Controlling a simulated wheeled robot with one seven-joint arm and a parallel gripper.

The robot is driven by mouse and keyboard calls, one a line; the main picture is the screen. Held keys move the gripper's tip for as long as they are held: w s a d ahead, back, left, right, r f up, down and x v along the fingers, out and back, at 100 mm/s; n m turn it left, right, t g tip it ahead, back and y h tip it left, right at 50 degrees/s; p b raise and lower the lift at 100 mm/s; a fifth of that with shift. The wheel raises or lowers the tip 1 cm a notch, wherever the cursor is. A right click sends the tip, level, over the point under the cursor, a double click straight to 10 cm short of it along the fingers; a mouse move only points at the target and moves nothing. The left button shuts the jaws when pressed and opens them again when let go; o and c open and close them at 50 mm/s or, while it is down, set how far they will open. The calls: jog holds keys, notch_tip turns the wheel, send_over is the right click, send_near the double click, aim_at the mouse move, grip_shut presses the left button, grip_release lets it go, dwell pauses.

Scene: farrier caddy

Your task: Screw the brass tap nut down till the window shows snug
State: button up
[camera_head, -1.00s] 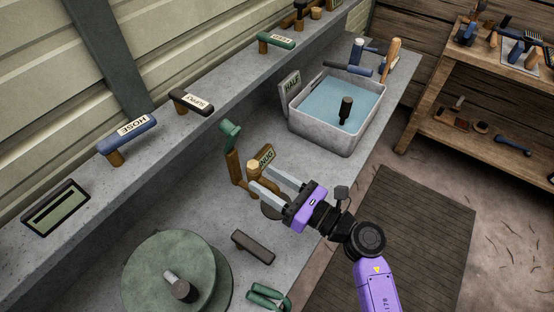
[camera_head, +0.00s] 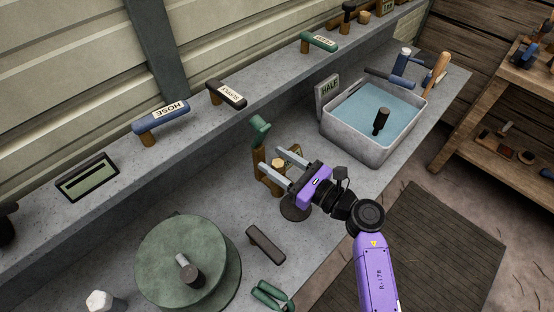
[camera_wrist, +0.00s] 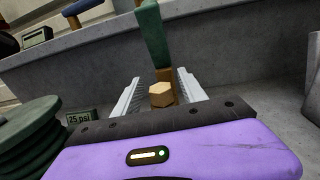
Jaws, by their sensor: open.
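The brass tap nut (camera_head: 278,164) sits at the tap on the grey bench. In the wrist view the nut (camera_wrist: 162,95) shows its six-sided end between my fingers. The tap's green handle (camera_head: 260,127) stands upright behind it on a brown-brass post, also seen in the wrist view (camera_wrist: 152,38). My gripper (camera_head: 271,161) is open, with one pale finger on each side of the nut; in the wrist view the gripper (camera_wrist: 159,80) shows gaps beside the nut. A small yellowish window (camera_head: 295,151) by the tap is mostly hidden behind a finger, its word unreadable.
A water-filled trough (camera_head: 338,130) with a HALF sign (camera_head: 328,89) stands to the right. A green hose reel (camera_head: 160,250) and a dark block (camera_head: 265,244) lie nearer. The raised ledge (camera_head: 120,205) runs behind. A 25 psi display (camera_wrist: 80,116) shows at left in the wrist view.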

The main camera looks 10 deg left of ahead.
grip_shut()
jog(key=shift+a+m+t+h+p, duration=0.1)
jog(key=shift+m+t+h+p, duration=0.35)
jog(key=shift+m+t+h, duration=1.05)
jog(key=shift+t, duration=0.3)
grip_release()
